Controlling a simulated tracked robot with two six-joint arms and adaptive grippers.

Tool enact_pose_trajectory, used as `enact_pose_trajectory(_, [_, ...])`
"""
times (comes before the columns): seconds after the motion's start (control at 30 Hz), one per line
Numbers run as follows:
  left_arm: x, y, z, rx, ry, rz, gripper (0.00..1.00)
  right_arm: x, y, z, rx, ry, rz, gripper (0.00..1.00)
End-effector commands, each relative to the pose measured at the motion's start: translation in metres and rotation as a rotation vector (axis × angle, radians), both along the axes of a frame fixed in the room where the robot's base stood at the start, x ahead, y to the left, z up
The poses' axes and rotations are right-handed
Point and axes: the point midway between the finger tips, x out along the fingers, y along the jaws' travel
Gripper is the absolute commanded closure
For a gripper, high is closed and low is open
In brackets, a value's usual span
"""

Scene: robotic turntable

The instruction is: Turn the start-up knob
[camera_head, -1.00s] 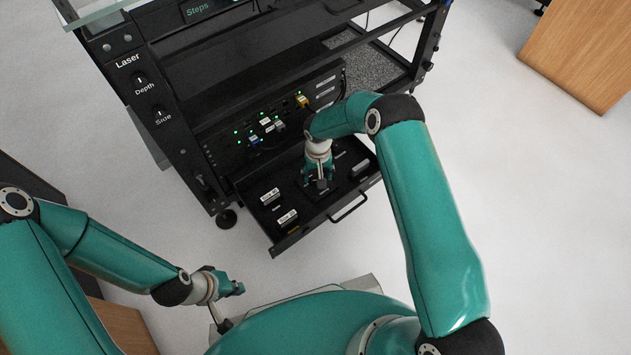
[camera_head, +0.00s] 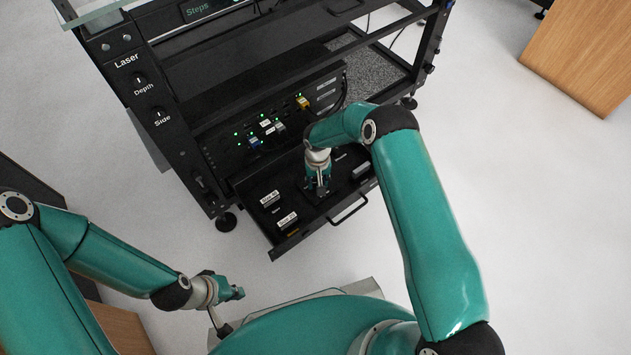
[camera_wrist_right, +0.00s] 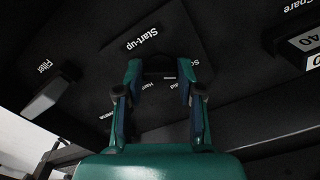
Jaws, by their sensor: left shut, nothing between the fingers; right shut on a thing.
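The start-up knob (camera_wrist_right: 160,67) is dark and sits under the white "Start-up" label (camera_wrist_right: 141,40) in the right wrist view. My right gripper (camera_wrist_right: 161,72) has its fingers on either side of the knob and is shut on it. In the head view the right gripper (camera_head: 318,190) points down into the open black drawer (camera_head: 290,246) and covers the knob. Words around the knob are partly hidden by the fingers. My left gripper (camera_head: 236,294) is shut and empty, low at the left, away from the drawer.
The drawer's handle (camera_head: 350,210) sticks out in front. A panel with green lights and cable plugs (camera_head: 267,128) stands just behind the drawer. White-labelled blocks (camera_head: 287,219) lie in its left part. A wooden cabinet (camera_head: 585,50) is at the far right, with clear floor between.

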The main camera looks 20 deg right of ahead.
Motion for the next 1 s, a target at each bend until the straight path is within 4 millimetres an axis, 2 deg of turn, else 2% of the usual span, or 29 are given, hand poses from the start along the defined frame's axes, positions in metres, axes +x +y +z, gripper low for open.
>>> enact_pose_trajectory(0.03, [0.000, 0.000, 0.000, 0.000, 0.000, 0.001, 1.00, -0.001, 0.005, 0.000, 0.011, 0.001, 0.000, 0.98])
enact_pose_trajectory(0.47, [0.000, 0.000, -0.011, 0.000, 0.000, 0.000, 1.00, -0.002, 0.000, -0.003, 0.010, 0.003, -0.129, 0.97])
enact_pose_trajectory(1.0, [0.000, 0.000, -0.043, 0.000, 0.000, 0.000, 1.00, -0.001, -0.001, -0.003, 0.007, -0.001, -0.605, 0.97])
